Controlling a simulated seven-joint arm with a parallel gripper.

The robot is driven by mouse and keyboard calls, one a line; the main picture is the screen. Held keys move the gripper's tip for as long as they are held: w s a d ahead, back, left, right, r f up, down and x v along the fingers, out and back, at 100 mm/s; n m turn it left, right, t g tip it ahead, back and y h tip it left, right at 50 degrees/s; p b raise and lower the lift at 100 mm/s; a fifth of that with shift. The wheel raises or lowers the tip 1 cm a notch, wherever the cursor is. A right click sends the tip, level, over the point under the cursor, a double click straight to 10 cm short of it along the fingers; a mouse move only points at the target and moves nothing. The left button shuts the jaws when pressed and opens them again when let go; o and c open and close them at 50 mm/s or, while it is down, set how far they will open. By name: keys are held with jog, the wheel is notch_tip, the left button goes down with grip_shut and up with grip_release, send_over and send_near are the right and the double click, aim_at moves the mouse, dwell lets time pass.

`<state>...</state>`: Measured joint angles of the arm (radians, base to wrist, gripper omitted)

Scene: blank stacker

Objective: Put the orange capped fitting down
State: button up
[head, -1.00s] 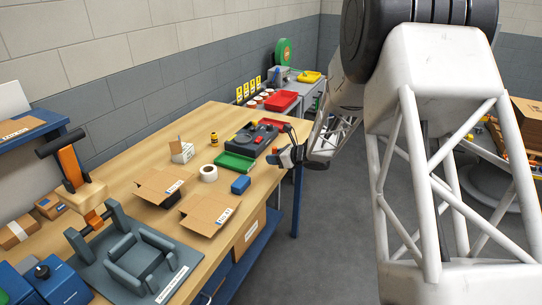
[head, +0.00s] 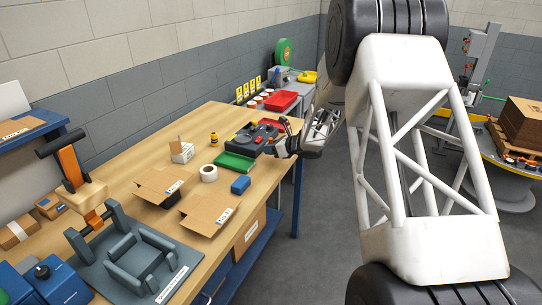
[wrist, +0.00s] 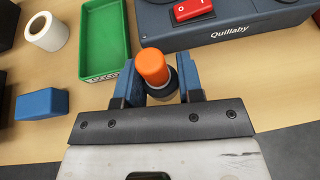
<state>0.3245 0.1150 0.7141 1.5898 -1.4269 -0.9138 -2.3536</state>
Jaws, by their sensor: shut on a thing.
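The orange capped fitting (wrist: 153,66) has a bright orange cap over a darker lower body. In the wrist view it stands between the two blue fingers of my gripper (wrist: 160,82), which is shut on it. Its lower part is mostly hidden by the cap and fingers, so I cannot tell whether its base touches the wooden table (head: 262,184). In the head view my gripper (head: 277,148) is at the table's far right edge, beside the grey machine (head: 252,138). I cannot make out the fitting clearly there.
The grey machine with a red switch (wrist: 193,9) is just beyond the fitting. A green tray (wrist: 103,40) lies to its left, with a white roll (wrist: 47,32) and a blue block (wrist: 42,104) farther left. Open cardboard boxes (head: 163,186) stand nearer on the table. Bare wood shows around the fitting.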

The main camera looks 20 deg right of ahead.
jog(key=shift+f, duration=1.75)
jog(key=shift+f, duration=0.15)
jog(key=o, duration=0.9)
jog(key=shift+o, duration=0.2)
jog(key=shift+s+d+r, duration=0.35)
jog(key=shift+s+r, duration=0.05)
jog(key=v, duration=1)
jog(key=shift+s+d, duration=0.25)
jog(key=shift+s, duration=0.05)
jog(key=shift+r, duration=0.1)
